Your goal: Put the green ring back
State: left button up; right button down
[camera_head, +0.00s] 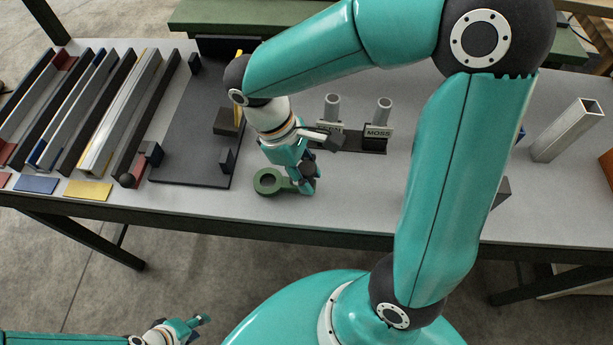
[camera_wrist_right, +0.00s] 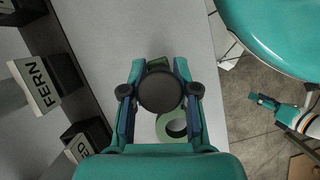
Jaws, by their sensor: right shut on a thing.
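The green ring (camera_head: 268,181) is flat with a round hole and a short arm running right under my right gripper (camera_head: 306,184). The ring also shows between the fingers in the right wrist view (camera_wrist_right: 172,127). My right gripper (camera_wrist_right: 160,100) is shut on the ring's piece at a dark round knob (camera_wrist_right: 160,92). I cannot tell whether the ring touches the bench. A FERN sign (camera_wrist_right: 41,90) shows in the right wrist view. My left gripper (camera_head: 199,322) is away from the bench, low at left.
Several long dark, grey and coloured channels (camera_head: 110,115) lie at the bench's left. A dark panel (camera_head: 195,140) with raised blocks lies beside them. My right arm hides the bench middle.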

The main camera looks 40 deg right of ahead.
jog(key=shift+f, duration=0.55)
jog(key=c, duration=0.9)
grip_release()
jog(key=shift+f, duration=0.1)
jog(key=shift+o, duration=0.2)
jog(key=shift+r, duration=0.25)
jog(key=p+v, duration=0.1)
jog(key=v, duration=1)
jog(key=shift+w+r, duration=0.2)
jog(key=shift+r, duration=0.15)
jog(key=shift+a, duration=0.1)
